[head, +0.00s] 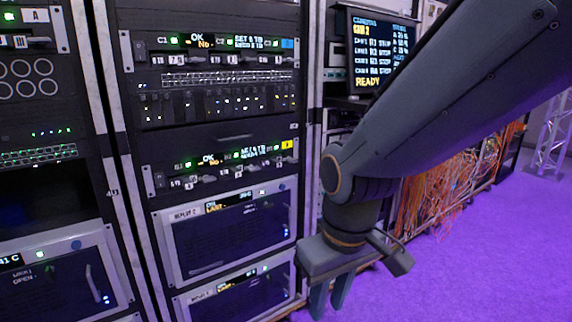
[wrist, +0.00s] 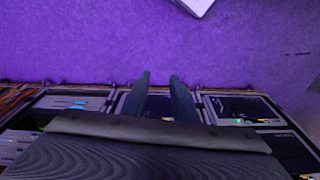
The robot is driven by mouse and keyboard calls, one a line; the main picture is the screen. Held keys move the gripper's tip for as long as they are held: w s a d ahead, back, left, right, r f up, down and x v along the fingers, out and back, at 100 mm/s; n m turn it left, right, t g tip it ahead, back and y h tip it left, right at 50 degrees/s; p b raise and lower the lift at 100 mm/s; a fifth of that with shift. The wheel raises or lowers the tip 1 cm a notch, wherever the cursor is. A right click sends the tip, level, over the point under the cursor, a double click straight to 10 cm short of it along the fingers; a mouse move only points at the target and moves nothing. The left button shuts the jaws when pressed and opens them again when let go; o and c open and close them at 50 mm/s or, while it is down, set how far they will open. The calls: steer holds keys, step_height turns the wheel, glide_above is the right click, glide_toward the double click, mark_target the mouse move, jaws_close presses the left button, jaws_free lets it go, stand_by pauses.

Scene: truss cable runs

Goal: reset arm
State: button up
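My gripper (head: 329,300) hangs at the end of my dark arm, in front of the right side of the middle rack. Its two fingers point down, and their tips are near or past the bottom edge of the head view. In the wrist view my gripper (wrist: 160,76) shows two dark fingers standing apart with nothing between them. The gripper is open and empty. My arm comes in from the upper right and bends at the wrist.
The middle rack (head: 224,131) holds several lit panels and drawers. Another rack (head: 50,200) stands at left. A screen (head: 383,52) reads READY. Orange cables (head: 440,195) hang behind my arm. Purple floor (head: 500,260) is open at right, with a truss (head: 553,135) beyond.

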steer(key=s+r+m+g+p, duration=0.1)
steer(key=s+r+m, duration=0.1)
steer(key=s, duration=0.4)
steer(key=d+r+m+p, duration=0.3)
steer(key=d+r+p, duration=0.9)
steer(key=p, duration=0.9)
steer(key=shift+r+h, duration=0.4)
steer(key=shift+r, duration=0.35)
steer(key=shift+o, duration=0.3)
steer(key=shift+w+d+f, duration=0.1)
steer(key=shift+w, duration=0.1)
